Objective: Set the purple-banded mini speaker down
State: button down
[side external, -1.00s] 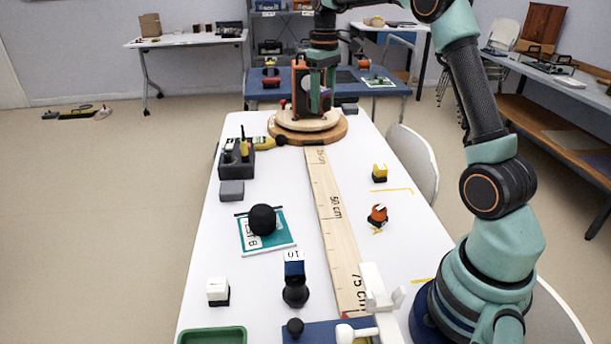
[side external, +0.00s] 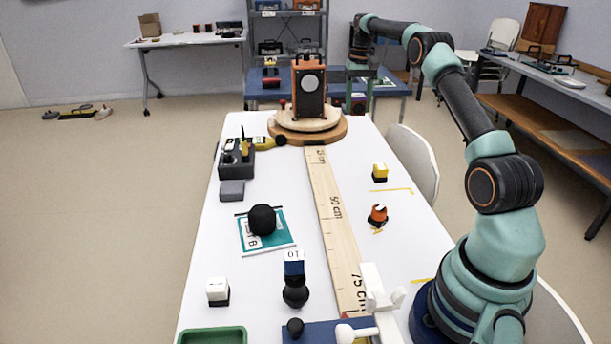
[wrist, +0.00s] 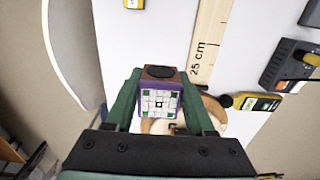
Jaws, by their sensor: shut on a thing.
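The purple-banded mini speaker (wrist: 160,100) is between my gripper's green fingers in the wrist view. It shows a white gridded face with green and dark squares, a purple frame and a brown side with a dark round part. My gripper (side external: 358,102) is shut on it in the side view, held up by the table's far right corner, right of the wooden turntable (side external: 335,134). The speaker is small and mostly hidden by the fingers there. I cannot tell its exact height.
An orange-and-black speaker (side external: 309,88) stands on the turntable. A wooden ruler (side external: 336,235) runs along the white table (side external: 290,185). A yellow block (side external: 380,172), an orange-and-black object (side external: 377,215), a dark caddy (side external: 237,158) and a black ball (side external: 262,219) stand around it. Much of the right side is clear.

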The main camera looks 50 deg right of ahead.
aim_at(352, 164)
notch_tip(352, 164, down, 17)
jog(key=shift+r, duration=0.15)
dwell(0.5)
jog(key=shift+c, duration=1.3)
grip_release()
